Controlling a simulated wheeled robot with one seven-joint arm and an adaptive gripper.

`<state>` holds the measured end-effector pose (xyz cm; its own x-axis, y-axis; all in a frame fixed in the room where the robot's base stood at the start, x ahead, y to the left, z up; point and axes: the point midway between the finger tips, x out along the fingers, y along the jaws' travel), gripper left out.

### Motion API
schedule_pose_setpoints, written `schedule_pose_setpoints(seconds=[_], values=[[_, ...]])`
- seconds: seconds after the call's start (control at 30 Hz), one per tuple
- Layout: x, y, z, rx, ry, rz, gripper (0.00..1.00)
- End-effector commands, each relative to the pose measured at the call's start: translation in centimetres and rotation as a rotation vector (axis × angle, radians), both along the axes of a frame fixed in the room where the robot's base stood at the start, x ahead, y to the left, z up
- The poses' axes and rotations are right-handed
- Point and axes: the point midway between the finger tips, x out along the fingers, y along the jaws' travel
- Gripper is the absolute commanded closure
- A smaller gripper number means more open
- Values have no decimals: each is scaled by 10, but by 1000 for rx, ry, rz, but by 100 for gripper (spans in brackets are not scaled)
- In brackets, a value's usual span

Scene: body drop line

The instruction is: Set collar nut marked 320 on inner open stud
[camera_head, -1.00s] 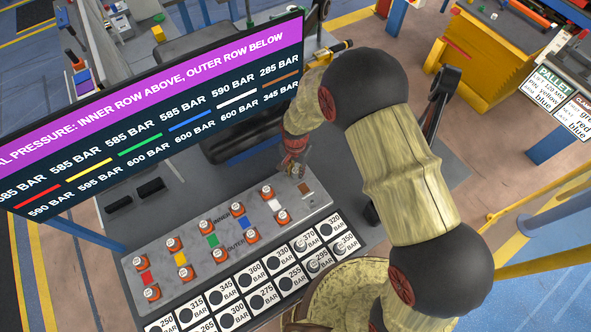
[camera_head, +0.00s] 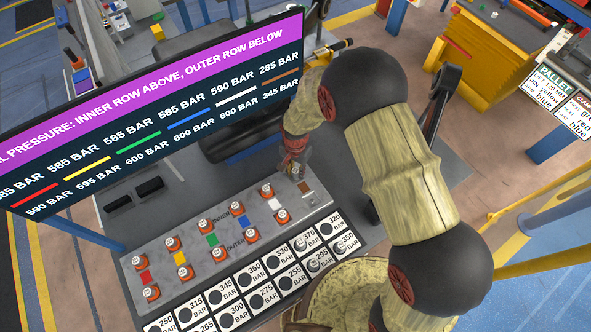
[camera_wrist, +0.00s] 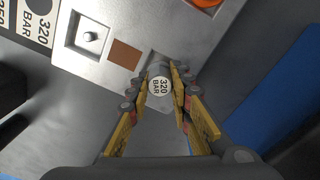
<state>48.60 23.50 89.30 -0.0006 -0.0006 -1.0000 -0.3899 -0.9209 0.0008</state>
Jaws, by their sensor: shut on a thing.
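My gripper (camera_wrist: 163,88) is shut on the collar nut marked 320 BAR (camera_wrist: 160,84), a grey cylinder with a white top label. In the wrist view the nut is over the inner end of the metal plate (camera_wrist: 118,22), beside the brown square (camera_wrist: 125,54). The inner stud is hidden beneath the nut, and I cannot tell whether the nut touches it. On the other side of the brown square, a bare outer stud (camera_wrist: 90,37) stands in a square recess. In the head view my gripper (camera_head: 297,172) is at the plate's right end, with the nut hard to make out.
Several orange-based collars (camera_head: 238,223) stand in two rows on the plate. The nut tray (camera_head: 282,283) lies in front; its 320 place (camera_head: 327,230) looks empty. The pressure board (camera_head: 150,110) stands behind. A blue part (camera_wrist: 262,95) is at the wrist view's right.

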Motion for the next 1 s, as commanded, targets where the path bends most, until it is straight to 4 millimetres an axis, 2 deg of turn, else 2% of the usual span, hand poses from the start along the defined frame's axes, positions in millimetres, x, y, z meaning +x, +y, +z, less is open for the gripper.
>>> schedule_pose_setpoints(seconds=[0.5, 0.53, 0.87, 1.0], values=[[0, 0, -10, 0, 0, 0, 100], [0, 0, -9, 0, 0, 0, 77], [0, 0, -9, 0, 0, 0, 59], [0, 0, -9, 0, 0, 0, 58]])
